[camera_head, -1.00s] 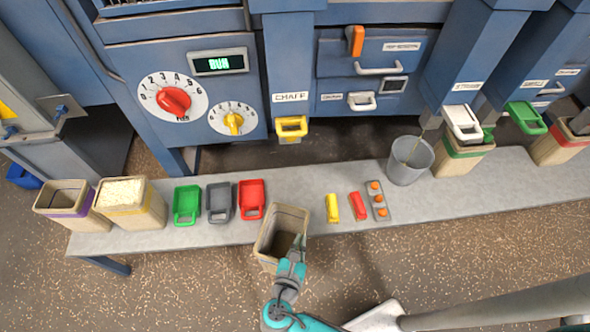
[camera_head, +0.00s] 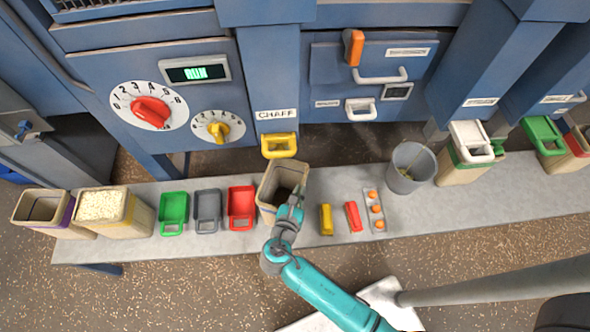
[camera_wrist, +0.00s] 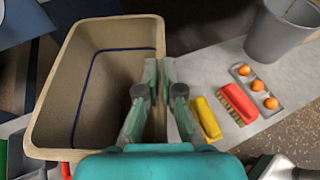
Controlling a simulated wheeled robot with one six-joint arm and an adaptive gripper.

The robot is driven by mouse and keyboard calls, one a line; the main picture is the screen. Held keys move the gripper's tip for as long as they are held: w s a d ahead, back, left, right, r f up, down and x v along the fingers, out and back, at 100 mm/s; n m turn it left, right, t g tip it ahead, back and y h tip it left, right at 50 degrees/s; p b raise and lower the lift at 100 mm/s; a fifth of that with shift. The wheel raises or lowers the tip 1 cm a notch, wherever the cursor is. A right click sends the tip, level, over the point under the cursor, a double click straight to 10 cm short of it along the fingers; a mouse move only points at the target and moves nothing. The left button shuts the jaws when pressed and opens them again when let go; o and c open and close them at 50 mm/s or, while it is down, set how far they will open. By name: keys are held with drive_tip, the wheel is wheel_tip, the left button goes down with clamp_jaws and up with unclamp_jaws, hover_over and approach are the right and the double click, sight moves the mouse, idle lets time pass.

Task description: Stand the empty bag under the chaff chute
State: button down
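The empty bag (camera_head: 268,196) is a tan, open-topped, box-like bag. In the head view it is over the bench just below and in front of the yellow-lipped chaff chute (camera_head: 279,146). My gripper (camera_head: 292,196) is shut on the bag's right wall. In the wrist view the fingers (camera_wrist: 158,100) straddle that wall, and the bag's bare inside (camera_wrist: 105,85) shows a blue line and no contents. The bag looks upright. Whether its base touches the bench cannot be told.
Red (camera_head: 241,207), grey (camera_head: 207,209) and green (camera_head: 173,212) scoops lie left of the bag. A yellow brush (camera_head: 326,219), a red brush (camera_head: 353,216) and a tray of orange balls (camera_head: 375,211) lie right. A grey bucket (camera_head: 412,167) stands further right. A filled bag (camera_head: 112,213) stands left.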

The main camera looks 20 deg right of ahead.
sight(296, 168)
drive_tip(key=w+d, duration=0.1)
drive_tip(key=w, duration=0.2)
drive_tip(key=w+d, duration=0.1)
drive_tip(key=w, duration=0.2)
drive_tip(key=w+d, duration=0.1)
drive_tip(key=w, duration=0.2)
drive_tip(key=shift+w, duration=0.2)
drive_tip(key=shift+f, duration=1.75)
drive_tip(key=c, duration=1.3)
unclamp_jaws()
